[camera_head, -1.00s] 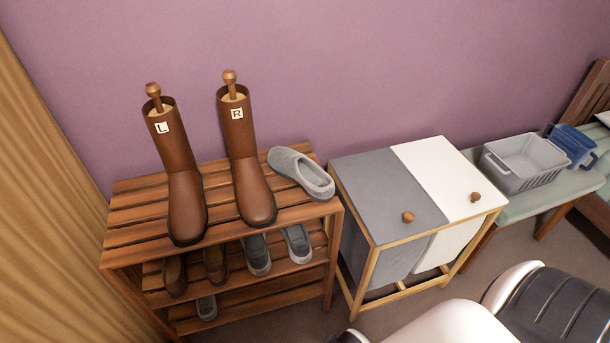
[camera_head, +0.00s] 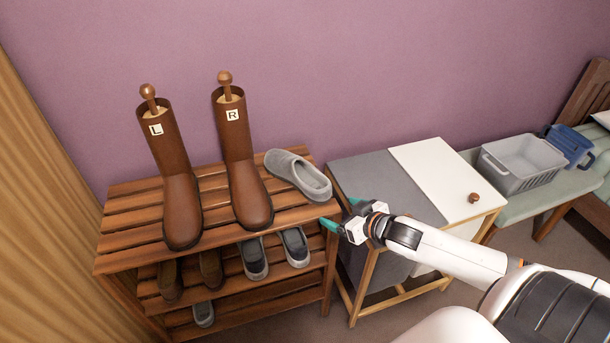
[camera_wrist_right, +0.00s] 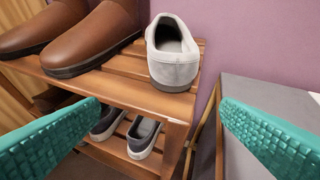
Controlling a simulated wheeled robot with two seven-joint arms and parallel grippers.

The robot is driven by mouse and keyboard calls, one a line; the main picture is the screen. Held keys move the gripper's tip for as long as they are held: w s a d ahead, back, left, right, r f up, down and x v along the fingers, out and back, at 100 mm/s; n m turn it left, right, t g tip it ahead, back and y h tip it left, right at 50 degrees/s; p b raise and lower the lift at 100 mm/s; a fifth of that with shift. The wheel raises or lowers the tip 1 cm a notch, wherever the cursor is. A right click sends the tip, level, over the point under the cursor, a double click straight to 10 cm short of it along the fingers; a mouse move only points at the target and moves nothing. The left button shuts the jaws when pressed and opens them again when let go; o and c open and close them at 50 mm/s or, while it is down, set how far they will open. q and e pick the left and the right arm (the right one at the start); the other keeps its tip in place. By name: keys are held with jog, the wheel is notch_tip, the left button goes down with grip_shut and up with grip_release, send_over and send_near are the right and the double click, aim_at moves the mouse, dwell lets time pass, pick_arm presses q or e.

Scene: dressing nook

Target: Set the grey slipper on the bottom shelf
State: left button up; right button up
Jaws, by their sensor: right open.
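The light grey slipper (camera_head: 299,175) lies on the top shelf of the wooden rack (camera_head: 140,221), at its right end, beside the right boot. It also shows in the right wrist view (camera_wrist_right: 173,70), its open heel end facing the camera. My right gripper (camera_head: 340,213) is open and empty, in front of the rack's right front corner, apart from the slipper. Its teal fingers frame the slipper from below in the right wrist view. The bottom shelf (camera_head: 245,317) holds one grey shoe (camera_head: 203,314) toward the left; its right part looks bare. My left gripper is not in view.
Two tall brown boots, L (camera_head: 182,205) and R (camera_head: 247,190), stand on the top shelf. Brown shoes (camera_head: 210,268) and grey shoes (camera_head: 255,258) fill the middle shelf. A two-lid hamper (camera_head: 440,180) stands right of the rack, a grey basket (camera_head: 523,165) on the bench beyond.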

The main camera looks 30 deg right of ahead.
aim_at(316, 186)
jog(key=shift+t+y, duration=0.4)
jog(key=w, duration=0.5)
jog(key=w+d, duration=0.1)
jog(key=w, duration=0.2)
jog(key=shift+b, duration=0.4)
jog(key=shift+f+x, duration=0.1)
jog(key=shift+x, duration=1.25)
jog(key=shift+f+x, duration=0.15)
jog(key=shift+x, duration=1.15)
jog(key=shift+d, duration=0.1)
jog(key=shift+c, duration=0.6)
jog(key=c, duration=1.1)
